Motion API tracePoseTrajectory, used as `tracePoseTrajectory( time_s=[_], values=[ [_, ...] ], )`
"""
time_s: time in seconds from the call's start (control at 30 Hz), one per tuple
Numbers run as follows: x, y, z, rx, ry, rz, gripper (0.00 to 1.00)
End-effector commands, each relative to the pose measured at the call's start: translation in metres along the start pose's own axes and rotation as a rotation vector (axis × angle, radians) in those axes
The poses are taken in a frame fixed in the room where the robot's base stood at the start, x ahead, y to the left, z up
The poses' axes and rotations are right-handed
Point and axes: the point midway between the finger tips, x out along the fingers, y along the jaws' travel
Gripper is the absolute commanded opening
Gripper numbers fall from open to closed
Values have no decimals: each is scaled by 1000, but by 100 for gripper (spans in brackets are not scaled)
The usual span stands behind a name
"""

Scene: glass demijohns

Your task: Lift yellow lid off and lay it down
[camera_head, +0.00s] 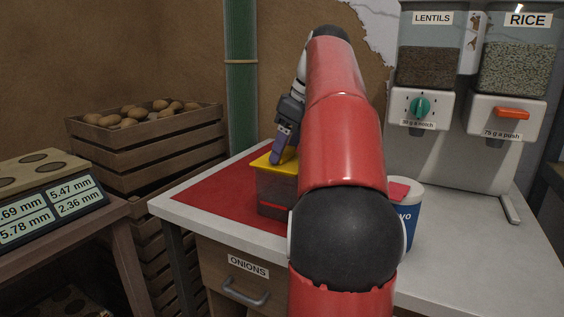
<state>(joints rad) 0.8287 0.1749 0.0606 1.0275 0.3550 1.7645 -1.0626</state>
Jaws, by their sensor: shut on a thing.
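The yellow lid (263,162) is on top of a see-through container (275,188) with something red low inside it. The container stands on the red mat (215,196) on the white counter. My gripper (276,158) comes down from above, its purple fingers at the lid, and is shut on it. The lid looks level and at the container's rim; I cannot tell whether there is a gap. My red arm hides the right side of the lid and container.
A blue and white tub (408,215) with a red piece on top stands right of my arm. Lentil (428,75) and rice dispensers (513,80) stand at the back right. A potato crate (145,150) is at the left. The mat's left part is bare.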

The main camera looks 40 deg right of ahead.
Motion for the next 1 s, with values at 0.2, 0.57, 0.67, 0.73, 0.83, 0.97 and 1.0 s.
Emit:
tracePoseTrajectory(
  time_s=[0.2,0.57,0.67,0.73,0.83,0.97,1.0],
  values=[
    [-8,0,-3,0,0,0,17],
    [-15,1,-7,-1,1,1,17],
    [-22,1,-10,-2,2,2,17],
    [-27,1,-12,-1,1,1,17],
    [-33,1,-14,-1,1,2,17],
    [-42,1,-18,-1,1,1,17],
    [-44,1,-19,-1,2,2,17]
  ],
)
